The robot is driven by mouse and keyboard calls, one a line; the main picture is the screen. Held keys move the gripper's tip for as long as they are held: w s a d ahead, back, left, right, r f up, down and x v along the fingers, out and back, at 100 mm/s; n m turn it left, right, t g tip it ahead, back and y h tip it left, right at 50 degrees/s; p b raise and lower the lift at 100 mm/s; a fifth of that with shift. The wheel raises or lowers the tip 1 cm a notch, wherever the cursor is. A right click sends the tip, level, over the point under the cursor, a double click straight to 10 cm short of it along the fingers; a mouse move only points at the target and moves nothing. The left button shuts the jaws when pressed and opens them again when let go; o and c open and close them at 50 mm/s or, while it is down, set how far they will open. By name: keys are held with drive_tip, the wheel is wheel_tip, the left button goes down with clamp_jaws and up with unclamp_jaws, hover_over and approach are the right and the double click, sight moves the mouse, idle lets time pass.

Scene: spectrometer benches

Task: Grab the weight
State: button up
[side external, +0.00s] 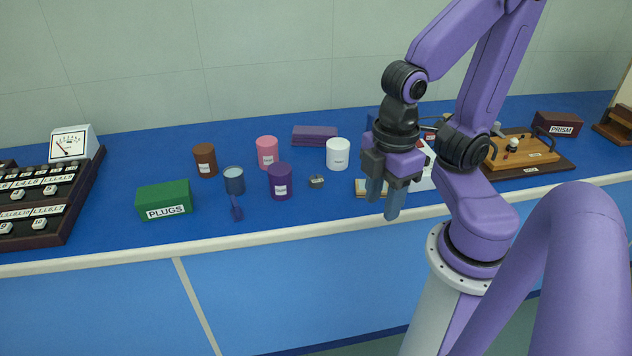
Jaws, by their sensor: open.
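A small dark grey object with a pale label, which looks like the weight (316,181), sits on the blue bench top between a purple cup and a white cup. Its label is too small to read. My gripper (384,201) is open and points down, to the right of the weight and nearer the bench's front edge. It is apart from the weight, and nothing shows between its fingers.
A purple cup (280,182) stands close left of the weight, and a white cup (338,154) behind it to the right. A pink cup (267,152), a blue-grey cup (234,180) and a green PLUGS box (164,200) stand farther left. A flat pale item (366,188) lies behind my fingers.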

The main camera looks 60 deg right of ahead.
idle(0.4)
drive_tip(key=o, duration=0.6)
drive_tip(key=n+t+h, duration=0.5)
drive_tip(key=n+h, duration=0.5)
drive_tip(key=h, duration=0.3)
approach(316, 179)
drive_tip(key=x, duration=0.3)
drive_tip(key=shift+f, duration=0.2)
drive_tip(key=shift+x, duration=2.7)
